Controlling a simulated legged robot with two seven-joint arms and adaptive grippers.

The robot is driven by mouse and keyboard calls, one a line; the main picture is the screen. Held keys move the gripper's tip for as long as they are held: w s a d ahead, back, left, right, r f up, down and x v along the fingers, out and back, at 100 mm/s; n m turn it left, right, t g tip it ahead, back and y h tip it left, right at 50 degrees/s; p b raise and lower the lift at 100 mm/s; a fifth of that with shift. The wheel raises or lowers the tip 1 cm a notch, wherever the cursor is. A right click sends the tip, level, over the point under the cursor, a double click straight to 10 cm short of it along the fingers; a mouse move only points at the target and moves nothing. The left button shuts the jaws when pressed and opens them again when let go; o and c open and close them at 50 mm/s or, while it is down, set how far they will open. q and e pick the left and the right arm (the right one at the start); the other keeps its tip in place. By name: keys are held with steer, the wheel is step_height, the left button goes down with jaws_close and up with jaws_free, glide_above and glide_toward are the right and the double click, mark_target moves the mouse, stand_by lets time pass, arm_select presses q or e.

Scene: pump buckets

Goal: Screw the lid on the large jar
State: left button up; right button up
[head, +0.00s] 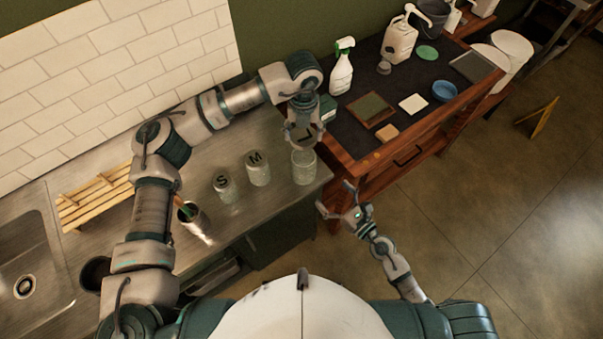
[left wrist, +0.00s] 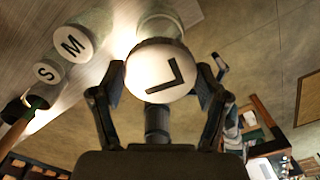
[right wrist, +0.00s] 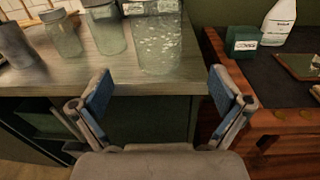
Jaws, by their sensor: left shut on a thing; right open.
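The large jar (head: 304,168) is clear glass and stands upright near the right end of the metal counter. My left gripper (head: 304,132) is shut on the round white lid (left wrist: 162,72) marked L, its fingers on opposite sides of the rim. In the head view the lid appears above the jar, with the jar's mouth showing below it. In the right wrist view the large jar (right wrist: 158,45) stands at the counter edge, its top cut off. My right gripper (head: 343,202) is open and empty, in front of the counter and below the jar.
Lidded jars marked M (head: 258,168) and S (head: 224,188) stand left of the large jar. A cup (head: 191,217) with a handle in it stands further left. A wooden cart (head: 385,155) with a spray bottle (head: 341,68) adjoins the counter's right end.

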mark_target(312, 173)
arm_select(q)
steer(key=shift+d, duration=0.35)
arm_select(e)
steer(key=shift+r+n, duration=0.25)
steer(key=shift+n, duration=0.05)
arm_select(q)
steer(key=shift+a, duration=0.2)
arm_select(e)
steer(key=shift+a, duration=0.1)
arm_select(q)
steer(key=shift+a, duration=0.1)
arm_select(e)
steer(key=x, duration=1.1)
steer(key=shift+w+a, duration=0.35)
steer(key=shift+a, duration=0.05)
steer(key=c, duration=1.6)
arm_select(q)
steer(key=shift+f, duration=2.45)
arm_select(e)
steer(key=shift+o, duration=0.2)
